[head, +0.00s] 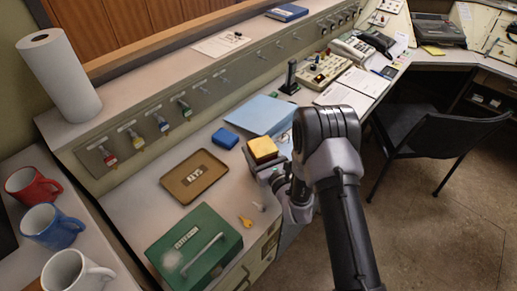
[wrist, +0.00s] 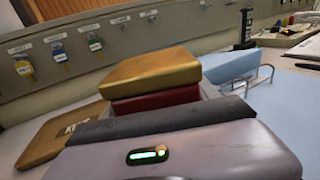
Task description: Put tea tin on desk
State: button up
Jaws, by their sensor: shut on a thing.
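The tea tin has a gold lid (head: 262,149) and a red body, which shows in the wrist view (wrist: 155,100). My gripper (head: 268,168) is shut on the tin and holds it level over the front part of the desk (head: 135,205). In the wrist view the near jaw hides the tin's lower part, so I cannot tell whether it touches the desk. The tin is right of the brown tray and in front of a blue folder.
The brown tray (head: 195,176), blue box (head: 225,138), blue folder (head: 262,114) and green cash box (head: 196,246) stand on the desk. Loose keys (head: 245,222) lie near the front edge. Mugs (head: 52,226) stand at left. A black chair (head: 430,140) is at right.

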jog(key=shift+f, duration=0.25)
jog(key=o, duration=1.8)
jog(key=shift+s, duration=0.1)
